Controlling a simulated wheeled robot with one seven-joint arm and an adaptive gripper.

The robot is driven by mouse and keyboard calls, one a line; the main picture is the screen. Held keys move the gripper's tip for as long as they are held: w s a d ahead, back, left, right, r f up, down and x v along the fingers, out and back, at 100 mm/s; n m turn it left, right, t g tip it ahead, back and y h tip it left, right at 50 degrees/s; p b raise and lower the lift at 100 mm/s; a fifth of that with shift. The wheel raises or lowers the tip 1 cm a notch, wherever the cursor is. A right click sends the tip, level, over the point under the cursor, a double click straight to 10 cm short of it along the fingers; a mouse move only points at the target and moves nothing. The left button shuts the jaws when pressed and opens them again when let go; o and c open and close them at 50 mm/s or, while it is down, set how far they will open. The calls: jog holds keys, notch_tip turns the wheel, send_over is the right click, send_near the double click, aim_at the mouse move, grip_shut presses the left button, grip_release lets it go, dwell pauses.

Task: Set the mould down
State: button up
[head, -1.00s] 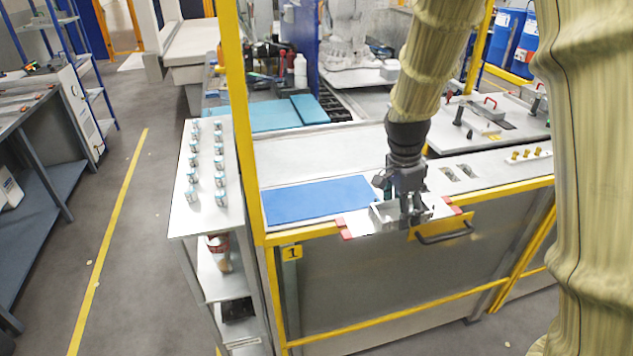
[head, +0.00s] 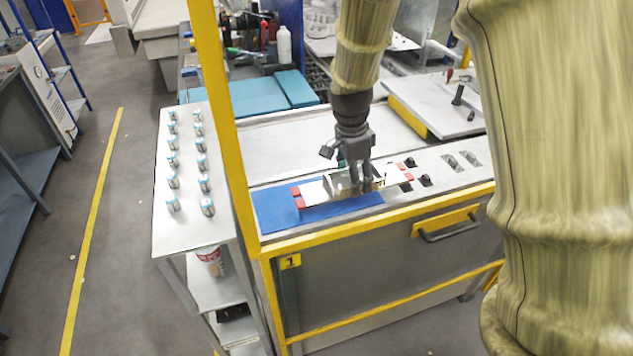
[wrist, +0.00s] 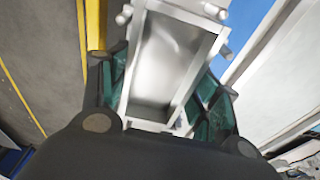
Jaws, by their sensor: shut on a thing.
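The mould (head: 316,191) is a pale metal box-like piece with flat plates and red end blocks. In the head view it is over the blue mat (head: 272,213) on the bench top, its right part reaching past the mat. My gripper (head: 358,182) is shut on the middle of the mould from above. In the wrist view the open metal cavity of the mould (wrist: 167,62) lies between the green fingers. Whether the mould touches the mat or is just above it I cannot tell.
A yellow post (head: 222,110) stands at the bench's left corner, and a yellow rail (head: 375,222) runs along the front. A side table (head: 187,222) holds several small cylinders. Black-knobbed fittings (head: 425,180) lie right of the mould. The bench top behind is clear.

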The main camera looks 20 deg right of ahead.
aim_at(317, 187)
jog(key=w+a+p, duration=0.1)
jog(key=a, duration=0.1)
jog(key=w+a, duration=0.1)
jog(key=a, duration=0.2)
jog(key=w+a+p, duration=0.1)
jog(key=a, duration=0.1)
jog(key=shift+a+f+p, duration=0.15)
jog(key=shift+f+p, duration=0.15)
jog(key=shift+w+a+p, duration=0.15)
jog(key=shift+a+p, duration=0.15)
jog(key=shift+a, duration=0.2)
jog(key=shift+a+f+p, duration=0.1)
jog(key=shift+f+p, duration=0.25)
jog(key=shift+f, duration=0.2)
jog(key=shift+f+p, duration=0.6)
jog(key=shift+f, duration=0.7)
jog(key=shift+f, duration=0.1)
jog(key=o, duration=1.5)
jog(key=shift+c, duration=0.2)
notch_tip(317, 187, up, 12)
jog(key=a+b, duration=0.1)
jog(key=b, duration=0.2)
jog(key=shift+a+b, duration=0.15)
jog(key=shift+b, duration=0.2)
